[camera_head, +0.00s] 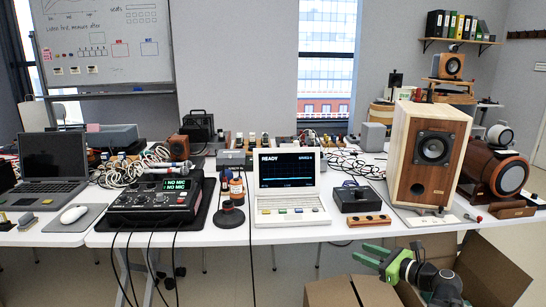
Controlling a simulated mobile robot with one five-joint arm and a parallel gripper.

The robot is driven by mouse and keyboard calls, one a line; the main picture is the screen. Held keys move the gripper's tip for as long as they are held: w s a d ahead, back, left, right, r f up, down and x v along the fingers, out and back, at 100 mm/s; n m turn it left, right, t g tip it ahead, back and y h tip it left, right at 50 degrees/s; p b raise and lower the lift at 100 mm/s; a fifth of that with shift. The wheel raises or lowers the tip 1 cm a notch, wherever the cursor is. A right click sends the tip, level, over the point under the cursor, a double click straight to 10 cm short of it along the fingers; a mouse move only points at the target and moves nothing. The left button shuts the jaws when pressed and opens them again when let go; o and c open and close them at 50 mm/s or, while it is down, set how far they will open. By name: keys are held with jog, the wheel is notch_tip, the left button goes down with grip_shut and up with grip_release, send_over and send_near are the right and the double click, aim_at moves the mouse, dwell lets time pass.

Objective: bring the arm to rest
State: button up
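My arm (437,281) shows at the lower right, in front of the table, with green and dark parts. It reaches in from the bottom edge, over open cardboard boxes. My gripper (360,253) points left, below the table's front edge. Its two green fingers are apart, with nothing visible between them. The rest of the arm is cut off by the bottom of the picture.
An open cardboard box (490,272) stands right of my arm; another (350,292) lies below my gripper. The white table (290,235) holds a terminal (288,185), a mixer (158,200) and a wooden speaker (432,180). Black cables hang at the left front.

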jog(key=a+f+n+g+y, duration=0.1)
jog(key=a+f+n+g, duration=0.15)
jog(key=a, duration=0.45)
jog(key=a+f+n+g, duration=0.2)
jog(key=a+f+n, duration=0.1)
jog(key=a, duration=0.5)
jog(key=s+a+f+n+g+h, duration=0.4)
jog(key=s+a+f+n+g, duration=0.25)
jog(key=a+f+n, duration=0.45)
jog(key=s+d+f+n+g+h, duration=0.1)
jog(key=s+d+n+h, duration=0.15)
jog(key=d+n, duration=0.3)
jog(key=s+d+f+n+g+h, duration=0.1)
jog(key=d+f+n+h, duration=0.1)
jog(key=d+n+h, duration=0.3)
notch_tip(320, 180, up, 32)
jog(key=a+y+p, duration=0.1)
jog(key=p, duration=3.1)
jog(key=shift+a+r+n+y, duration=0.25)
jog(key=shift+n+y, duration=0.1)
jog(key=shift+n, duration=0.05)
jog(key=shift+s, duration=0.1)
